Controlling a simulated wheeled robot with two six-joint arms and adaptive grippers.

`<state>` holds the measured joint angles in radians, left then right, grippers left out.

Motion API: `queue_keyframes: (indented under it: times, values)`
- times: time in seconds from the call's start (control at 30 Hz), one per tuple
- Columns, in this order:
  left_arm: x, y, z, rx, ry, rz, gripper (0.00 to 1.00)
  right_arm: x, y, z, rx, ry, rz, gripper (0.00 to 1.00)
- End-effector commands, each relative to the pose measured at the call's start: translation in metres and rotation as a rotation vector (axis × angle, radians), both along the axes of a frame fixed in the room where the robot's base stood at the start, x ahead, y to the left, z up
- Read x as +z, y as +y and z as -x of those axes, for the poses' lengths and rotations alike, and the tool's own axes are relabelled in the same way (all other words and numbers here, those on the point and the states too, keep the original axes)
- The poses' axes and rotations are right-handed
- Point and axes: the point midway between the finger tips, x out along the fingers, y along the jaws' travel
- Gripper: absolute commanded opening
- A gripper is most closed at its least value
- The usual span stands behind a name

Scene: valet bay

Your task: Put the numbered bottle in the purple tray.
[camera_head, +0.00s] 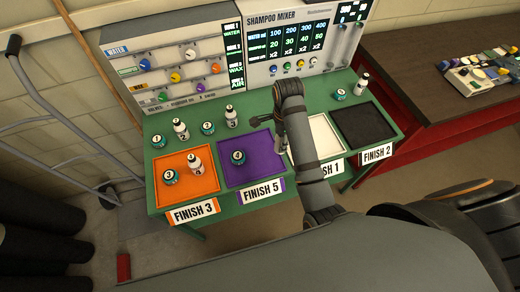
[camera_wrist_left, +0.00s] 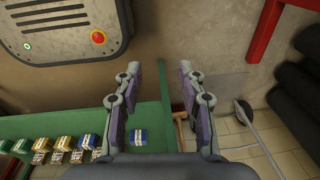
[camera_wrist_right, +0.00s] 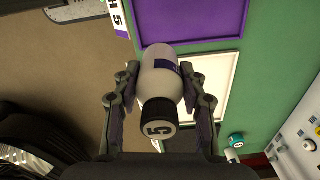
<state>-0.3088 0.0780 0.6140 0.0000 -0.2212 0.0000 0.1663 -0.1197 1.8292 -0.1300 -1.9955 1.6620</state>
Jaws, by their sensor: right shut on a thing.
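In the head view the purple tray (camera_head: 266,177) bears the FINISH 5 label and holds a teal jar (camera_head: 238,157) marked 4. My right arm hides most of the held bottle there. My left gripper (camera_wrist_left: 158,75) is open and empty; it shows only in the left wrist view.
The orange tray (camera_head: 203,187) holds a jar and a white bottle (camera_head: 195,165). More bottles and jars (camera_head: 207,128) stand behind the trays. The black tray (camera_head: 362,137) at the right is empty. The shampoo mixer panel (camera_head: 287,52) borders the green table's back.

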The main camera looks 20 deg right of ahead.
Motion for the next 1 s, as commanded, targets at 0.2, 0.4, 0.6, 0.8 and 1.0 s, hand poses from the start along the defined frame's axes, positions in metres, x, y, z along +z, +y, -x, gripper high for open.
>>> queue_keyframes:
  times: [0.2, 0.4, 0.6, 0.8, 1.0]
  values:
    - [0.015, 0.0, -0.011, 0.0, -0.016, 0.0, 0.4, -0.039, 0.029, -0.039, 0.003, 0.003, 0.0, 0.05]
    - [0.016, 0.0, -0.016, -0.001, -0.024, 0.0, 0.4, -0.062, 0.04, -0.054, 0.001, 0.0, 0.0, 0.05]
    - [0.017, 0.001, -0.012, -0.001, -0.018, -0.001, 0.4, -0.07, 0.043, -0.058, 0.001, 0.0, 0.0, 0.05]
    - [0.018, 0.001, -0.011, -0.001, -0.017, -0.002, 0.4, -0.097, 0.042, -0.057, 0.001, -0.001, 0.001, 0.05]
    - [0.018, 0.002, -0.011, -0.001, -0.016, -0.002, 0.4, -0.099, 0.042, -0.057, 0.001, -0.001, 0.0, 0.05]
